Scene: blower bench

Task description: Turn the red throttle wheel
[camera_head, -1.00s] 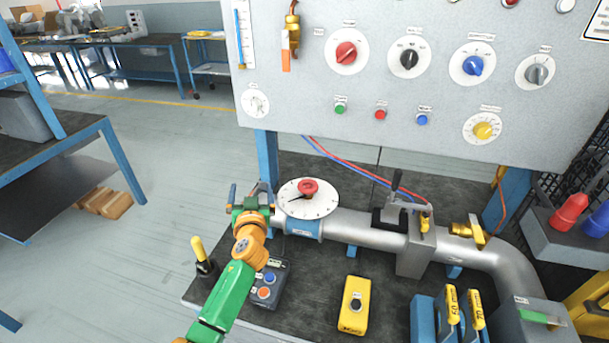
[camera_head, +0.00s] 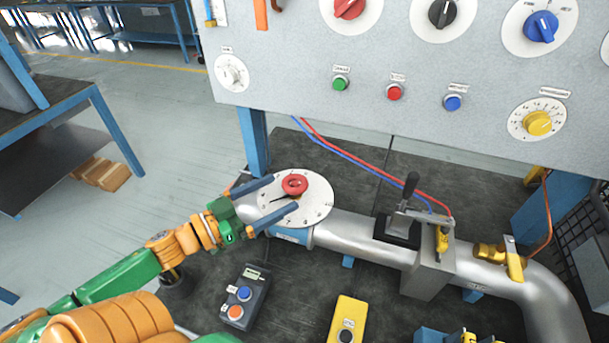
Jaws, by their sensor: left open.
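The red throttle wheel (camera_head: 294,184) sits at the centre of a white round dial (camera_head: 317,207) on the left end of the grey pipe. A dark pointer on the dial shows beside the wheel. My left gripper (camera_head: 273,199) is open, with one blue-grey finger on the far side of the wheel and the other on the near side. The fingertips reach close to the wheel's left edge; whether they touch it I cannot tell. My right gripper is not in view.
A dark button box (camera_head: 246,297) and a yellow box (camera_head: 346,322) stand in front. The control panel (camera_head: 300,70) rises behind the dial.

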